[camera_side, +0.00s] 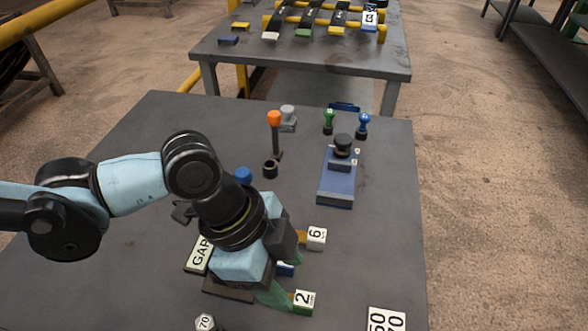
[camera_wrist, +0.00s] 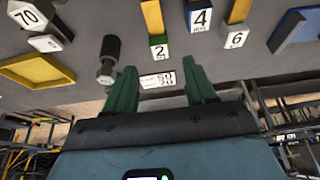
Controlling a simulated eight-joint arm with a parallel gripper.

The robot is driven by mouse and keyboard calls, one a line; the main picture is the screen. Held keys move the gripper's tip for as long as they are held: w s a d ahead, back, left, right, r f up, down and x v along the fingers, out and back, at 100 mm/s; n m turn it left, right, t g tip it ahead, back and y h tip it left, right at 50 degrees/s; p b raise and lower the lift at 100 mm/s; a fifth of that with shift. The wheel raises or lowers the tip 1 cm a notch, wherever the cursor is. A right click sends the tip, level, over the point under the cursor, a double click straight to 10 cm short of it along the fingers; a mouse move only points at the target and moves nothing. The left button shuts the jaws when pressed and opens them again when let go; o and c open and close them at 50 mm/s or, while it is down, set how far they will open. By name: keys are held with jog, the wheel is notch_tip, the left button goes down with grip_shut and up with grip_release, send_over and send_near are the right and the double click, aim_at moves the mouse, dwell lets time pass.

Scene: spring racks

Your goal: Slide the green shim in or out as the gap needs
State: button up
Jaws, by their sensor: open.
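The green shim (camera_wrist: 158,40) shows in the wrist view as a green end on a yellow strip, with a white tag (camera_wrist: 160,53) marked 2. In the side view its tag 2 (camera_side: 303,297) stands beside the lower finger, and most of the shim is hidden by my gripper. My gripper (camera_side: 288,272) points down over the gap block, its green fingers spread. In the wrist view (camera_wrist: 162,68) the fingers are wide apart with nothing between them, and the shim's tagged end lies beyond the tips. I cannot tell the shim's depth in the gap.
Tags 4 (camera_wrist: 200,18) and 6 (camera_wrist: 236,39) stand right of the green shim in the wrist view. A dark-topped weight (camera_wrist: 108,58) is near the left finger. A blue slide fixture (camera_side: 336,180) stands farther back. A 60/70 card (camera_side: 386,320) lies at the front right.

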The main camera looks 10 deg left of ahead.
aim_at(303, 298)
jog(key=shift+x, duration=3.3)
grip_shut()
